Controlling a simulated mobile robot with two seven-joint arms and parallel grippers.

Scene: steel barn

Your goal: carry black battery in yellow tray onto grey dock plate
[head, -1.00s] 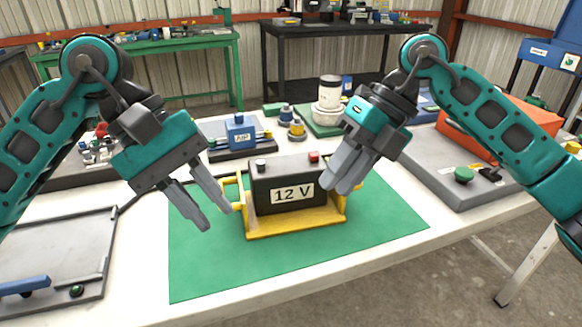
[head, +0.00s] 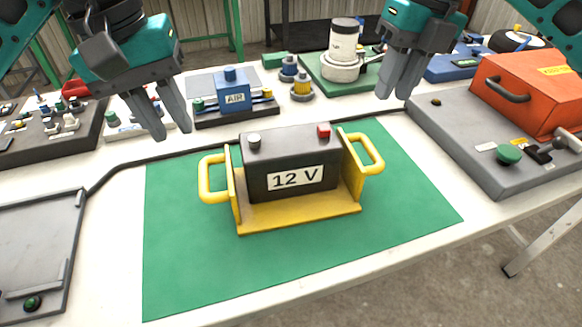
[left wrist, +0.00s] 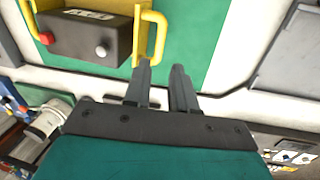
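The black battery (head: 285,160), labelled 12 V, sits upright in the yellow tray (head: 300,214) on a green mat. The tray has a loop handle at each end. My left gripper (head: 171,132) is open and empty, above and behind the left handle (head: 212,178). In the left wrist view its fingers (left wrist: 161,66) are apart near a yellow handle (left wrist: 160,30). My right gripper (head: 396,96) is empty, raised behind the right handle (head: 372,153); its fingers look slightly apart. A grey plate (head: 35,235) with raised edges, apparently the dock plate, lies at the left, partly cut off.
A black cable runs behind the mat (head: 200,270). A blue AIR unit (head: 233,95) and a white-topped device (head: 343,55) stand behind. A second grey plate (head: 455,150) at the right bears an orange case (head: 530,88). The mat in front is clear.

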